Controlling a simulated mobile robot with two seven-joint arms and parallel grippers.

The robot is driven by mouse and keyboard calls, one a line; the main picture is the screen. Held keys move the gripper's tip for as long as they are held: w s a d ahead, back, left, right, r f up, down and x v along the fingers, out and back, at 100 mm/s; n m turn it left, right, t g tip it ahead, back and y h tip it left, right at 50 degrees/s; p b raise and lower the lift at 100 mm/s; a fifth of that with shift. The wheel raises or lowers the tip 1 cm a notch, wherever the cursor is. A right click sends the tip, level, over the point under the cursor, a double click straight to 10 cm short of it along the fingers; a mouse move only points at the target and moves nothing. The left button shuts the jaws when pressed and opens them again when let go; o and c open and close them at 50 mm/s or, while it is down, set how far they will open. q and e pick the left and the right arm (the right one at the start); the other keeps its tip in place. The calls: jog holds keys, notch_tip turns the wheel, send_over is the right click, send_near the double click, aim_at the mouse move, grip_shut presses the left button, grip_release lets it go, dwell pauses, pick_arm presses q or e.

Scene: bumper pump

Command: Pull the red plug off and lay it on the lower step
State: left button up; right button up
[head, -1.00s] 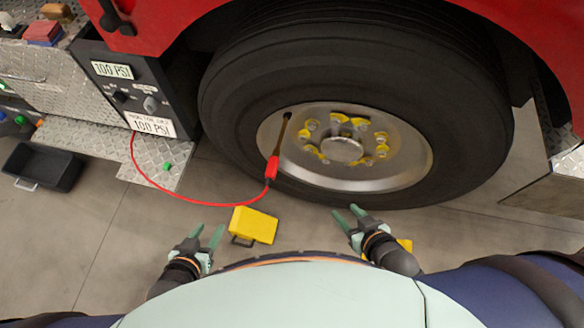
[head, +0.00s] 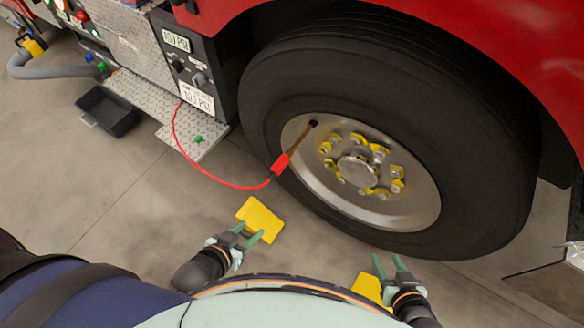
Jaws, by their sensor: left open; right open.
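The red plug (head: 281,164) sits at the end of a red hose (head: 194,163). A thin brown stem (head: 299,139) runs from it up to a dark spot on the wheel rim (head: 410,205). The hose curves back to a dark gauge panel (head: 190,62). The lower step (head: 190,133) is a diamond-plate ledge under the panel with a small green knob on it. My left gripper (head: 247,238) is open and empty, below the plug near a yellow block. My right gripper (head: 388,263) is open and empty, below the wheel. Neither gripper touches the plug or hose.
A yellow wheel chock (head: 260,219) lies on the floor by my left gripper, and another yellow piece (head: 369,288) is beside my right gripper. A black tray (head: 108,111) stands left of the step. A grey hose (head: 60,71) is at far left.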

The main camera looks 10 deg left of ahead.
aim_at(274, 173)
pick_arm(q)
jog(key=shift+d, duration=0.1)
pick_arm(e)
jog(key=shift+d, duration=0.15)
pick_arm(q)
jog(key=shift+o, duration=0.3)
pick_arm(e)
jog(key=shift+o, duration=0.3)
